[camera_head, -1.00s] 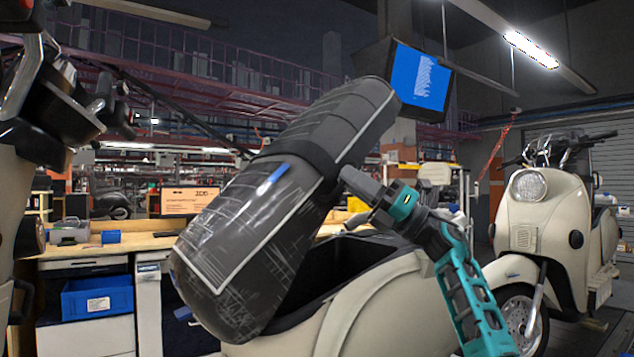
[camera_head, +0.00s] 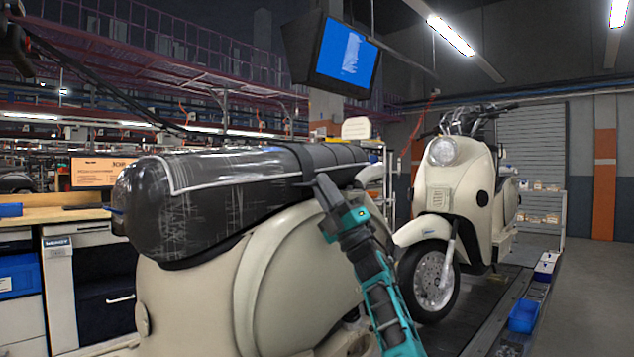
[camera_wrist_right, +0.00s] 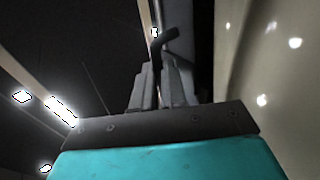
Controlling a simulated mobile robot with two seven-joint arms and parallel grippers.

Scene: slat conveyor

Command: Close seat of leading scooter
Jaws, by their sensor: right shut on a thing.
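The near cream scooter (camera_head: 190,300) stands in front of me. Its black seat (camera_head: 215,195), wrapped in scratched clear film with a white trim line, lies low and nearly level over the body. I cannot tell if it is latched. The seat opening is hidden under the seat.
Another cream scooter (camera_head: 460,195) stands farther right on the conveyor. A monitor (camera_head: 345,55) hangs above. A workbench (camera_head: 60,217) with a blue bin (camera_head: 20,273) is at left. A small blue tray (camera_head: 523,315) sits by the conveyor edge. The floor at far right is clear.

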